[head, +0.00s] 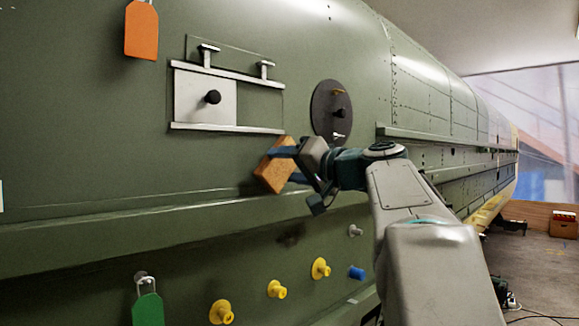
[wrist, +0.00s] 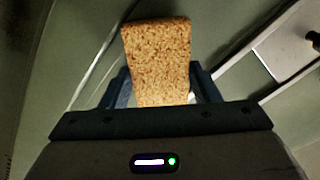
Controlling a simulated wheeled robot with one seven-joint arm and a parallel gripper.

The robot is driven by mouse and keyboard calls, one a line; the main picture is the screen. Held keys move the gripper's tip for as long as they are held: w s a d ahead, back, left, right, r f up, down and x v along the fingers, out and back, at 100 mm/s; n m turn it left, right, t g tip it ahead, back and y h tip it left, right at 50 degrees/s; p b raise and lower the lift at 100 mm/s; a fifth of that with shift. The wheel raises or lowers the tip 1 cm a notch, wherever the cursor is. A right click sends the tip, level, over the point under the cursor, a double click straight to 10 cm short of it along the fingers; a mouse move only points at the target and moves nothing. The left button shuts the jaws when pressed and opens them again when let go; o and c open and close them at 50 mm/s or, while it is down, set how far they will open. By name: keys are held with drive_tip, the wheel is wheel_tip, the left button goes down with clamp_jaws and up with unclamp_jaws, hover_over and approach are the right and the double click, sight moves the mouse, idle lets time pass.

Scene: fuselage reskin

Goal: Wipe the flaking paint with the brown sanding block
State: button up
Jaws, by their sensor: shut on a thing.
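The brown sanding block (head: 272,172) is in my gripper (head: 289,166), close to the green fuselage skin and just below the white sliding panel. In the wrist view the sanding block (wrist: 157,60) sticks out between the blue fingers of my gripper (wrist: 162,88), which are shut on it. I cannot tell whether the block touches the skin. No patch of flaking paint can be made out clearly; a part of the skin is hidden behind the block and my arm.
A white panel (head: 205,98) with a black knob sits between rails. A dark round cover (head: 331,112) is right of it. An orange tag (head: 141,30) hangs upper left, a green tag (head: 147,309) lower left. Yellow plugs (head: 277,289) and a blue plug (head: 356,273) stick out below the ledge (head: 120,222).

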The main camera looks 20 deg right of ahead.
drive_tip(key=shift+x, duration=0.85)
drive_tip(key=shift+d, duration=0.1)
drive_tip(key=shift+w+d, duration=0.3)
drive_tip(key=shift+d, duration=0.55)
drive_tip(key=shift+w+d, duration=0.3)
drive_tip(key=shift+d, duration=0.55)
drive_tip(key=w+d, duration=0.1)
drive_tip(key=d, duration=0.2)
drive_tip(key=shift+w, duration=0.35)
drive_tip(key=shift+s+a+b, duration=0.5)
drive_tip(key=shift+a+b, duration=0.1)
drive_tip(key=shift+a, duration=0.55)
drive_tip(key=shift+s+a+b, duration=0.5)
drive_tip(key=shift+a+b, duration=0.15)
drive_tip(key=shift+a, duration=0.45)
drive_tip(key=shift+s+a+b, duration=0.5)
drive_tip(key=shift+a+b, duration=0.1)
drive_tip(key=shift+a, duration=0.55)
